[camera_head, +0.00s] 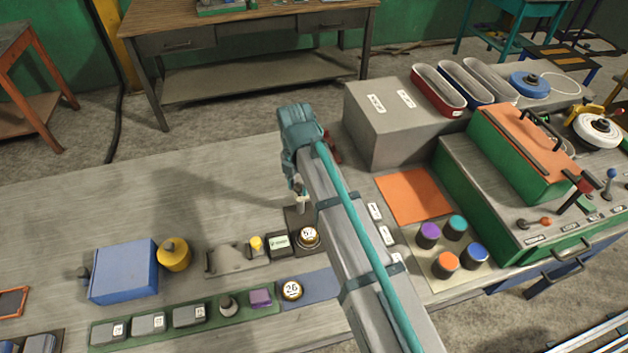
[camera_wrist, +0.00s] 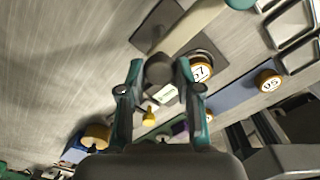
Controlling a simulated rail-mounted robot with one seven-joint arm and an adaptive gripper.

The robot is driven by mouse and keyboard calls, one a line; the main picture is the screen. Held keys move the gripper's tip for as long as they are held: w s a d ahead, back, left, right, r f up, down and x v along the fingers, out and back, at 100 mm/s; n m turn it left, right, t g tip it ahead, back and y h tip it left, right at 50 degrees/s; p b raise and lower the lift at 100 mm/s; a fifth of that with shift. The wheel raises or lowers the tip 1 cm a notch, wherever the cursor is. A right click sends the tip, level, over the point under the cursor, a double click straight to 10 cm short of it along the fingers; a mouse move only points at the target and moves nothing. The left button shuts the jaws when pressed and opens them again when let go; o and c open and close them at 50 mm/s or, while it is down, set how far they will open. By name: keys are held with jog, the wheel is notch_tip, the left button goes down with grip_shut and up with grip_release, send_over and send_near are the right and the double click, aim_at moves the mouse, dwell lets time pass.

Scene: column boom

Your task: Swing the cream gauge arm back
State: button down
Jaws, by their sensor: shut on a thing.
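The cream gauge arm (camera_wrist: 192,25) runs from the top of the wrist view down to a dark round knob (camera_wrist: 159,69) at its near end. My gripper (camera_wrist: 160,72) has its two teal fingers on either side of this knob and is shut on it. In the head view a short cream piece (camera_head: 302,203) shows just below my gripper (camera_head: 295,187); my own arm hides most of the rest. A dark square plate (camera_wrist: 150,30) lies under the cream arm. A round brass-rimmed dial marked 67 (camera_head: 308,236) sits beside it and also shows in the wrist view (camera_wrist: 202,72).
A second dial (camera_head: 291,290) stands on a blue plate (camera_head: 321,284) nearer the front. A yellow knob (camera_head: 256,243), a blue box (camera_head: 124,271) and a grey block (camera_head: 385,130) stand around. The bench left of my gripper is clear.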

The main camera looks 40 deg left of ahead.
dwell(0.4)
jog(key=c, duration=0.8)
grip_release()
notch_tip(320, 180, up, 12)
